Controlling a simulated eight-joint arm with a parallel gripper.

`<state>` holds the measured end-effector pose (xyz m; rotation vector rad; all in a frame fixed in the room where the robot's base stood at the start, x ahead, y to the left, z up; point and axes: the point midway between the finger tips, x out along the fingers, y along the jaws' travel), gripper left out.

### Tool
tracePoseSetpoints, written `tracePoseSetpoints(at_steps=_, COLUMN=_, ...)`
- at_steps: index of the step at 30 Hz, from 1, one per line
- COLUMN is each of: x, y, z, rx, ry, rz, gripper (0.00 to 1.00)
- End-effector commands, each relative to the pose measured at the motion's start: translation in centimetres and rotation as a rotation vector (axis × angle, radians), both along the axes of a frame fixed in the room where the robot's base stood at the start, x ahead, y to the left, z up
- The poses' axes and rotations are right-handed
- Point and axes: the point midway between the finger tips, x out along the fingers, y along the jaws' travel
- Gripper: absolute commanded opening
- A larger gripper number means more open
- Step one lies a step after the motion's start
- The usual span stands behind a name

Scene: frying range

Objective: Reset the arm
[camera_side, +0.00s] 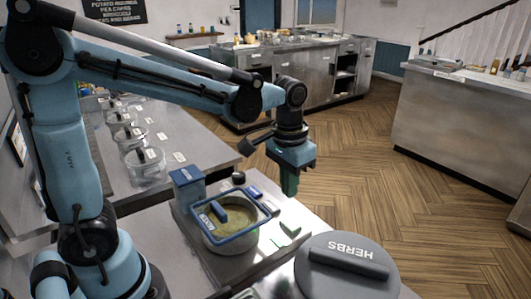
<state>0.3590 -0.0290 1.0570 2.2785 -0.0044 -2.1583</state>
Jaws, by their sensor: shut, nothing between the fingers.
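My blue arm reaches in from the left, and my gripper (289,188) points down at the middle of the view. Its fingers are together with nothing held between them. It hangs above and behind the right part of the near counter, apart from the things there. Just left of and below it in the picture stands a round container (232,243) with yellowish-green contents. A blue frame (208,234) lies over that container's top.
A grey lid marked HERBS (347,268) is at the front. A blue box (187,187) stands behind the round container. Several clear containers (146,166) line the left counter (195,128). Open wooden floor (350,150) lies beyond.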

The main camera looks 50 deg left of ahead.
Motion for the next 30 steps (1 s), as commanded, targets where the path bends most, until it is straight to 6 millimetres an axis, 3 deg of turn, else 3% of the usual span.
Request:
tracePoseSetpoints(at_steps=7, x=-3.0, y=1.2, z=1.5, rx=-0.009, ry=-0.2, rz=0.001, gripper=0.0)
tracePoseSetpoints(at_steps=15, x=-5.7, y=2.3, z=1.7, rx=-0.005, ry=-0.428, rz=0.002, gripper=0.0)
tracePoseSetpoints(at_steps=30, x=-6.9, y=2.9, z=1.3, rx=0.004, ry=-0.569, rz=0.001, gripper=0.0)
